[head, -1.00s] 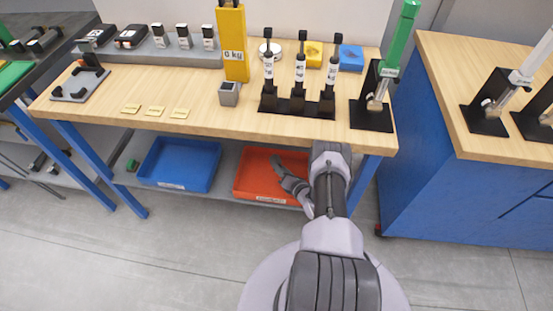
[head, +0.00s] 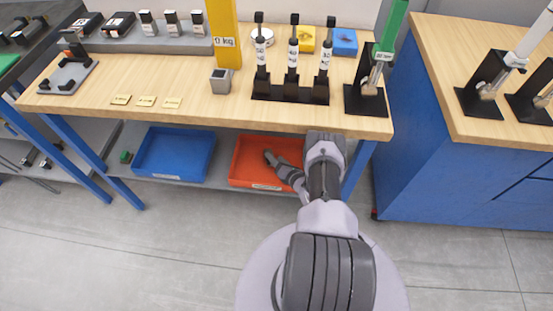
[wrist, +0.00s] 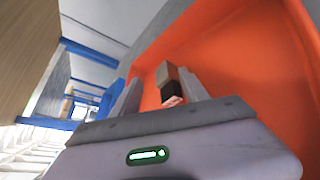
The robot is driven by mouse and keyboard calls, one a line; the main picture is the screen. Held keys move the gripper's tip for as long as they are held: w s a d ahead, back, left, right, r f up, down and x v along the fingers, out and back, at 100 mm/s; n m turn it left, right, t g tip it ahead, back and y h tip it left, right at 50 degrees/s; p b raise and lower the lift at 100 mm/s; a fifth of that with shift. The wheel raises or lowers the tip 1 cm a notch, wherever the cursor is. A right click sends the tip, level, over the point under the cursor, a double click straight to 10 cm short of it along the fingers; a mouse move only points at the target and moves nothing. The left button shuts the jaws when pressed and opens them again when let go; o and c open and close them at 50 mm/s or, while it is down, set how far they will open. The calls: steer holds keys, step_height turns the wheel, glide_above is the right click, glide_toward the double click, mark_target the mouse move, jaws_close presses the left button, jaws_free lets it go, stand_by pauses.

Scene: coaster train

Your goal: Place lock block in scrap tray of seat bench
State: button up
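The red-orange tray (head: 244,160) sits on the low shelf under the wooden bench; I take it for the scrap tray. My gripper (head: 270,157) reaches under the bench top and is over or inside this tray. In the wrist view, the orange tray wall (wrist: 235,50) fills the space beyond the fingers. My gripper's two fingers (wrist: 158,93) stand apart there. A small block (wrist: 168,80), grey-brown, black and pinkish, shows between them, close to the right finger and clear of the left one. I take it for the lock block; whether it rests on the tray cannot be told.
A blue tray (head: 175,155) stands left of the orange one on the same shelf. The bench top (head: 180,85) above carries a black syringe rack (head: 290,92) and a green-topped stand (head: 366,98). A blue cabinet (head: 440,150) stands at right.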

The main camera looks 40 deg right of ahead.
steer(key=shift+r, duration=0.2)
steer(key=shift+s+a+r+p, duration=0.2)
steer(key=shift+s+r+p, duration=0.85)
steer(key=shift+s, duration=0.2)
steer(key=p+v, duration=0.3)
steer(key=v, duration=0.6)
steer(key=shift+s+f+p, duration=0.2)
steer(key=shift+f+p, duration=0.1)
steer(key=shift+p, duration=0.05)
